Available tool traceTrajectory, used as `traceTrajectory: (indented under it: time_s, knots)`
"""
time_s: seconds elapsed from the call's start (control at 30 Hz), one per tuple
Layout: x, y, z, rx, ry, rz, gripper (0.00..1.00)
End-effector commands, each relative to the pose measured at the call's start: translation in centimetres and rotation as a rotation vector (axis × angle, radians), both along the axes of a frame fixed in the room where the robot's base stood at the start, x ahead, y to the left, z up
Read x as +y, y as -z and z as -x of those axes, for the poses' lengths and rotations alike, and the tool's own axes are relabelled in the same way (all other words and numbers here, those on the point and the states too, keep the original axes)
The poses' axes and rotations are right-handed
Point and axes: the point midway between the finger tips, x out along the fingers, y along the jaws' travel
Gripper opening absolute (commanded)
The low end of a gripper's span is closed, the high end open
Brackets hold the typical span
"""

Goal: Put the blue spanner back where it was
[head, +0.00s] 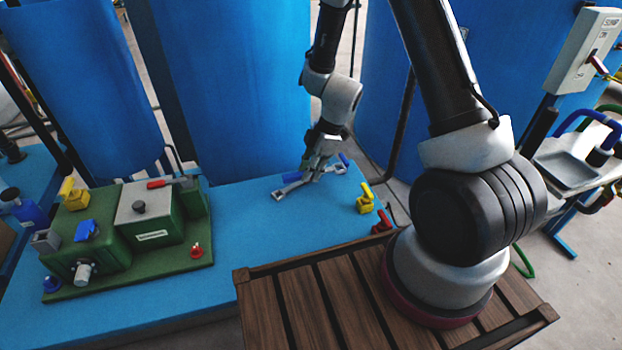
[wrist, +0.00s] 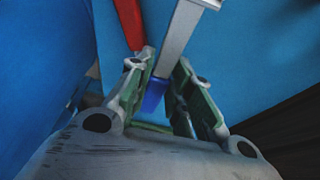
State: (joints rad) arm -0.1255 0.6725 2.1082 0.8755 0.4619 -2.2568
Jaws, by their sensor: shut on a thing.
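The blue spanner has a blue grip (wrist: 153,95) and a grey metal shaft (wrist: 181,38) in the wrist view. My gripper (wrist: 163,68) is shut on it, with the blue part between the fingers and the shaft reaching forward past the tips. In the head view my gripper (head: 316,172) is low over the far right part of the blue bench (head: 245,235). A grey metal tool end (head: 290,187) shows left of the fingers, and a blue piece (head: 344,158) shows to their right. I cannot tell whether the spanner touches the bench.
A red bar (wrist: 129,22) lies beside the left finger. A green machine (head: 165,230) with a red-handled lever (head: 160,183) stands on the bench's left. Yellow (head: 365,198) and red (head: 382,221) valve handles are at the right edge. Blue tanks (head: 235,80) stand behind. The bench's middle is clear.

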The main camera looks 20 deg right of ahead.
Motion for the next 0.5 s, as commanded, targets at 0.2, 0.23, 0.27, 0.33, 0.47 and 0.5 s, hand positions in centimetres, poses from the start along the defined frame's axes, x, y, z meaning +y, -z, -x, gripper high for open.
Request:
traceTrajectory:
  time_s: [0.2, 0.23, 0.27, 0.33, 0.47, 0.5]
  knots:
    - [0.0, 3.0, 0.1, 0.003, 0.001, 0.001, 0.0]
    - [0.0, 3.1, 0.0, 0.002, 0.002, 0.001, 0.0]
    - [0.0, 3.1, 0.0, 0.001, 0.001, 0.001, 0.0]
    - [0.0, 3.1, 0.0, 0.0, 0.001, 0.001, 0.0]
    - [0.0, 3.1, 0.0, 0.001, 0.001, 0.001, 0.0]
    - [0.0, 3.1, 0.0, 0.001, 0.001, 0.001, 0.0]
